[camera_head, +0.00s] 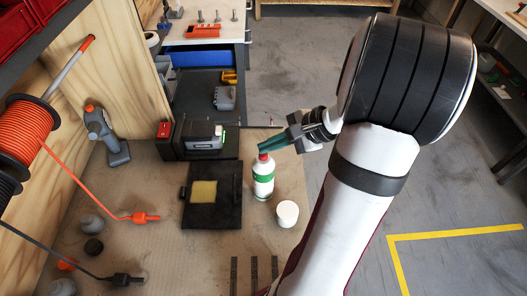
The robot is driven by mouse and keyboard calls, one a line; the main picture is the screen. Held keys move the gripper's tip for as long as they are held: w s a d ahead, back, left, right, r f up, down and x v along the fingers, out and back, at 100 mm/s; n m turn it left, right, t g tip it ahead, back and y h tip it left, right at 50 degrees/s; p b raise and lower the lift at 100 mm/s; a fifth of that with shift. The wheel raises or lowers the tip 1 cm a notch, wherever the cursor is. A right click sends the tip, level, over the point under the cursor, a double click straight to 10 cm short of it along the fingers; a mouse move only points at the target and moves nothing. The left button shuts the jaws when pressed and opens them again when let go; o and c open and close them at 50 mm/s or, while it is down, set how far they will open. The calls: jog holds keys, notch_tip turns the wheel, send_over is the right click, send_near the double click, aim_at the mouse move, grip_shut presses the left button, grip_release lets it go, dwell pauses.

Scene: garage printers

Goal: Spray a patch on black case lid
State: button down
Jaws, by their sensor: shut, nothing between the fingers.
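The black case lid (228,207) lies flat on the workbench, with a yellow square patch (203,191) on its upper face. A white bottle with a green label and a red top (263,180) stands upright just right of the lid. My gripper (262,150), with green fingers, reaches in from the right at the red top of the bottle. It is shut with nothing held. The fingers overlap the bottle's top in the picture, and I cannot tell whether they touch it.
A white round tub (287,213) stands right of the bottle. A black device with a green light (203,138) sits behind the lid. A cordless drill (105,135) and an orange cable plug (143,217) are at left.

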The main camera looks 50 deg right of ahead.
aim_at(269, 159)
jog(key=shift+f, duration=0.45)
jog(key=shift+r, duration=0.45)
notch_tip(269, 159, up, 6)
dwell(0.4)
dwell(0.5)
